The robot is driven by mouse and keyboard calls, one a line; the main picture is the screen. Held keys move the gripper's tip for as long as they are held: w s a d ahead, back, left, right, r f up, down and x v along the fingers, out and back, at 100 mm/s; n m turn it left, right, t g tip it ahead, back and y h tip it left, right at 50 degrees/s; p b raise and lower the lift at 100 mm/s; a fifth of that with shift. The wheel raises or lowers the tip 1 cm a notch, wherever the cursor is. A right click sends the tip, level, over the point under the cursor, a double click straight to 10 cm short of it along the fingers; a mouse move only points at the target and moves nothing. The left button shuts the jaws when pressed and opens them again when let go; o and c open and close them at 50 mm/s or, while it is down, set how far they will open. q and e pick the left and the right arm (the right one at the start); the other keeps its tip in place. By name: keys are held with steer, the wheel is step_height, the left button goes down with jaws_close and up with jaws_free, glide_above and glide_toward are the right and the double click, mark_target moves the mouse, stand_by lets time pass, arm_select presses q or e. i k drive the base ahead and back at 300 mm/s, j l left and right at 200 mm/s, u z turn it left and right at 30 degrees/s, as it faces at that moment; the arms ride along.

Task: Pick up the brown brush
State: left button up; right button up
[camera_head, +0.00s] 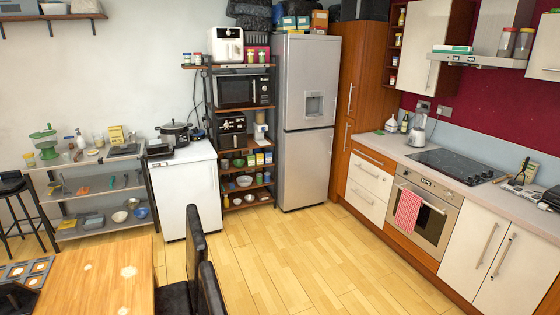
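I cannot pick out a brown brush in the head view. Several small utensils (111,183) lie on the middle shelf of the grey rack on the left, one of them orange-red, but they are too small to identify. At the right, a dark holder-like item (521,171) stands on the counter near a black item (551,198) cut by the picture edge. Whether a brush is among them, I cannot tell. Neither of my grippers is in view.
A wooden table (105,275) with dark chairs (195,250) is at the lower left. A white chest (190,190), a fridge (308,110) and a counter (400,148) with a hob (457,165) line the walls. The wooden floor (300,260) in the middle is clear.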

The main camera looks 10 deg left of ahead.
mark_target(79, 153)
steer(key=i+l+z, duration=0.3)
steer(key=i, duration=0.25)
steer(key=i+z, duration=0.3)
steer(key=i, duration=0.25)
steer(key=i+u, duration=0.45)
steer(key=i+l+u, duration=0.25)
steer(key=i+u, duration=0.25)
steer(key=i, duration=0.15)
steer(key=i+j+u, duration=0.2)
steer(key=i+u, duration=0.2)
steer(key=i, duration=0.5)
steer(key=i+l+u, duration=0.1)
steer(key=i+u, duration=0.25)
steer(key=i, duration=0.5)
steer(key=i+u, duration=0.3)
steer(key=i, duration=0.25)
steer(key=i+u, duration=0.35)
steer(key=i, duration=0.25)
steer(key=i+l+u, duration=0.3)
steer(key=i, duration=0.25)
steer(key=i+j+u, duration=0.35)
steer(key=i, duration=0.4)
steer(key=i+j+u, duration=0.2)
steer(key=i, duration=0.15)
